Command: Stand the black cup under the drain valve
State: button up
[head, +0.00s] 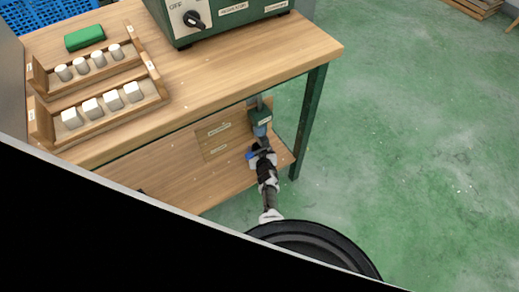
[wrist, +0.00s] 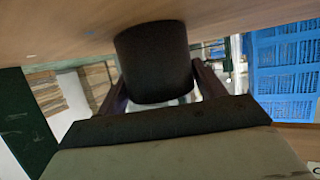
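The black cup (wrist: 155,62) fills the middle of the wrist view, its far end close to a wooden surface. The two fingers of my gripper (wrist: 157,85) lie along its left and right sides, seemingly touching it. Their tips are partly hidden by the cup. In the head view my gripper (head: 260,153) is under the tabletop, just above the lower shelf.
The wooden bench (head: 240,75) has a dark green leg (head: 308,120) right of my arm. The lower shelf (head: 185,185) is bare to the left. A green machine (head: 215,20) and wooden racks (head: 150,97) stand on top.

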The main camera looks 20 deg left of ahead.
jog(key=shift+o, duration=1.1)
jog(key=shift+r, duration=0.15)
jog(key=shift+s+d+r+p, duration=0.1)
jog(key=shift+s+r+p, duration=0.1)
jog(key=shift+p, duration=0.25)
jog(key=p+v, duration=0.8)
jog(key=v, duration=0.3)
jog(key=shift+s, duration=0.25)
jog(key=shift+d, duration=0.1)
